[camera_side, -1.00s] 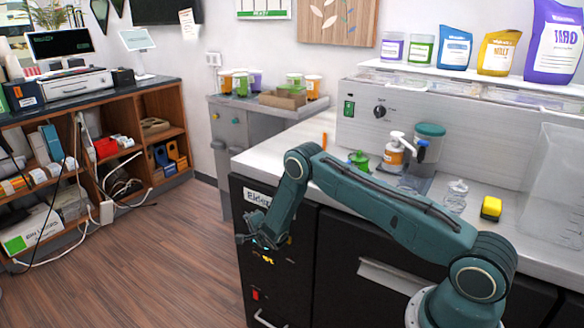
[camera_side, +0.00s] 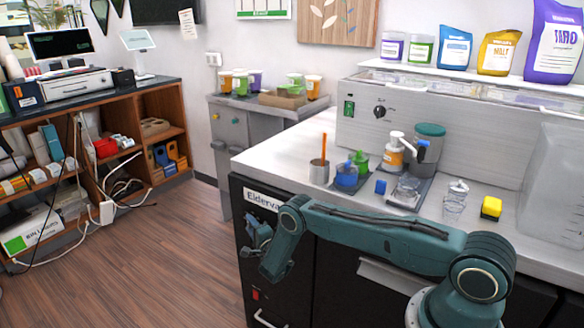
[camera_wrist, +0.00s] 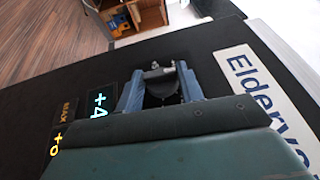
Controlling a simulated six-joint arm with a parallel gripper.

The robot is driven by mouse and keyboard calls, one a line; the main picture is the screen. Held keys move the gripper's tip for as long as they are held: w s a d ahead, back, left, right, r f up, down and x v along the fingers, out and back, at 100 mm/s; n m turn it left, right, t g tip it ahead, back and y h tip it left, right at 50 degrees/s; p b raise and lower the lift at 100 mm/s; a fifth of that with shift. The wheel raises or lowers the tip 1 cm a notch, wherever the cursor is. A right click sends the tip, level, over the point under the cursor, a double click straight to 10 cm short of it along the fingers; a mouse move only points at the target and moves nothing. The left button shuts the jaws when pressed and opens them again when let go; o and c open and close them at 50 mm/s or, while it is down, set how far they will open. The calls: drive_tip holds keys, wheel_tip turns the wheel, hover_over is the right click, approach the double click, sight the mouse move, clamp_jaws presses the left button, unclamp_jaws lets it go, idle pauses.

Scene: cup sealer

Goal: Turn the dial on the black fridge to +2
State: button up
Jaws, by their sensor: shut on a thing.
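The black fridge (camera_side: 285,292) stands under the counter at the front, with a white lettered label (camera_side: 262,198) near its upper left corner. My gripper (camera_side: 256,236) is at its front face, just below the label. In the wrist view my gripper (camera_wrist: 160,72) is shut on the dark dial (camera_wrist: 162,92), with a blue-grey finger on each side. The dial is partly hidden by the fingers and my wrist. Left of it, a "+4" mark (camera_wrist: 97,105) glows cyan, while a "MAX" mark (camera_wrist: 67,109) and another mark show yellow. I cannot see a +2 mark.
The counter above holds a steel cup with an orange stick (camera_side: 319,170), blue and green items, an orange pump bottle (camera_side: 393,156) and a yellow sponge (camera_side: 491,208). A long handle (camera_side: 390,275) sticks out of the neighbouring black door. The floor at left is clear.

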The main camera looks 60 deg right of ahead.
drive_tip(key=shift+w+f+m+t+h, duration=0.1)
drive_tip(key=shift+m+t+h, duration=0.5)
drive_tip(key=shift+t, duration=0.25)
drive_tip(key=shift+w+f+m+t+h, duration=0.1)
drive_tip(key=shift+m+t+h, duration=0.5)
drive_tip(key=shift+t, duration=0.25)
drive_tip(key=o, duration=1)
drive_tip(key=shift+s+r+n+g+y, duration=0.15)
drive_tip(key=shift+n+g+y, duration=0.8)
drive_tip(key=shift+g, duration=0.35)
drive_tip(key=shift+r+n+g+y, duration=0.15)
drive_tip(key=shift+n+g+y, duration=0.25)
drive_tip(key=shift+g, duration=0.4)
drive_tip(key=shift+r+n+g+y, duration=0.15)
drive_tip(key=shift+n+g+y, duration=0.2)
drive_tip(key=shift+g, duration=0.45)
drive_tip(key=shift+w+r+n+g+y, duration=0.15)
drive_tip(key=shift+n+g+y, duration=0.15)
drive_tip(key=shift+g, duration=0.75)
drive_tip(key=shift+r+n+g+y, duration=0.15)
drive_tip(key=shift+n+g, duration=0.15)
drive_tip(key=shift+g, duration=0.8)
drive_tip(key=shift+w+r+n+g+y, duration=0.1)
drive_tip(key=shift+n+g+y, duration=0.2)
drive_tip(key=shift+g, duration=0.75)
drive_tip(key=shift+g, duration=0.5)
